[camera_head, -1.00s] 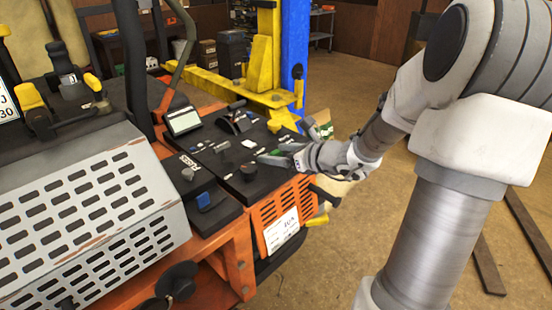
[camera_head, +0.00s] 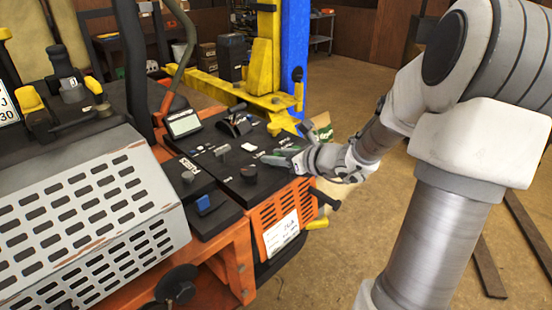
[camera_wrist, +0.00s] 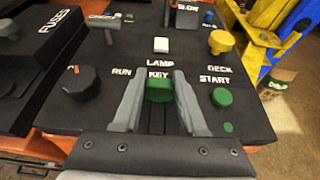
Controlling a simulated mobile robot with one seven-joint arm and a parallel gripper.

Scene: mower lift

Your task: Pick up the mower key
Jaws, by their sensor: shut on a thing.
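The mower key (camera_wrist: 159,88) has a green head and shows in the wrist view by the labels "KEY", "RUN" and "START". My gripper (camera_wrist: 160,92) has one grey finger on each side of the key and is shut on it. I cannot tell whether the key's lower end sits in the panel. In the head view my gripper (camera_head: 281,157) is at the right edge of the black control panel (camera_head: 220,143), low over it. The key is not clear in that view.
A black knob (camera_wrist: 80,82) is left of my fingers, and a green start button (camera_wrist: 222,97) is close on the right. A white lamp switch (camera_wrist: 161,45) and a yellow knob (camera_wrist: 221,41) are beyond. A blue post (camera_head: 295,50) and yellow lift parts (camera_head: 262,60) stand behind.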

